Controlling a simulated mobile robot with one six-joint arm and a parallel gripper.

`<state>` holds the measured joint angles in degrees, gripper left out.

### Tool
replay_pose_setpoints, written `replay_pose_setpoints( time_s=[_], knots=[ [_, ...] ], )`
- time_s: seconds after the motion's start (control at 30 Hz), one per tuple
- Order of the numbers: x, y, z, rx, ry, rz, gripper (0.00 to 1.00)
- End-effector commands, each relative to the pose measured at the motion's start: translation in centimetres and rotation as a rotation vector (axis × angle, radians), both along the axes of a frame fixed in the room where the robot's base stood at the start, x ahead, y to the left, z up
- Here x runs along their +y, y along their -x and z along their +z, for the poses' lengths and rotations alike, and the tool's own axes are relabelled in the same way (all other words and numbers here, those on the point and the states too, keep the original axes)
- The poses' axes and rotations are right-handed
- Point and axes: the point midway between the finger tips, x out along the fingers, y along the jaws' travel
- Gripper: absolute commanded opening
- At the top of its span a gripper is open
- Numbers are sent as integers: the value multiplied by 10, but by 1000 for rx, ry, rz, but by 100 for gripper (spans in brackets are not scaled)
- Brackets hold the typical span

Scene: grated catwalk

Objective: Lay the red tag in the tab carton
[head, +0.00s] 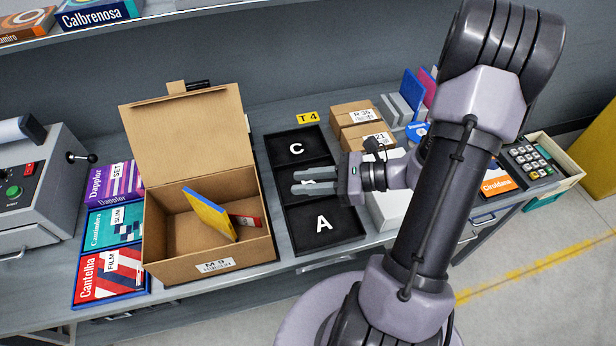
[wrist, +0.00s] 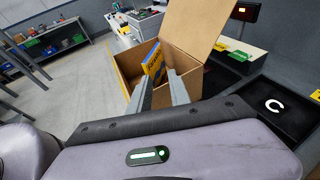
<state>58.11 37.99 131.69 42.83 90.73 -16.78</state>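The tab carton (head: 165,228) is an open brown box with its lid (head: 185,130) raised and a tab on the lid's top edge; its front label reads M 9. A small flat red piece (head: 246,221), probably the red tag, lies inside at the right, partly hidden by a leaning yellow and blue card (head: 209,214). My gripper (head: 298,182) is to the right of the carton, above the black lettered tray. Its two fingers are apart with nothing between them. In the wrist view the fingers (wrist: 160,92) point towards the carton (wrist: 122,72), where the card (wrist: 152,60) shows.
The black tray (head: 346,238) has compartments marked C and A; my gripper covers the middle letter. Several product boxes (head: 112,228) stand left of the carton, beside a grey machine (head: 38,185). Small brown boxes (head: 352,116) and a white box (head: 390,207) stand to the right.

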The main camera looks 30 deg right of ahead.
Motion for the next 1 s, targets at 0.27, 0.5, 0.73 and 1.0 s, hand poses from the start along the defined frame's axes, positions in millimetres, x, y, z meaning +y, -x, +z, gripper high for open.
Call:
replay_pose_setpoints(
  time_s=[0.27,0.5,0.73,1.0],
  knots=[
    [52,20,40,-42,281,335,23],
    [132,82,104,-368,1130,1016,23],
    [145,99,155,-731,1633,1158,23],
    [145,100,160,-768,1677,1158,23]
  ],
)
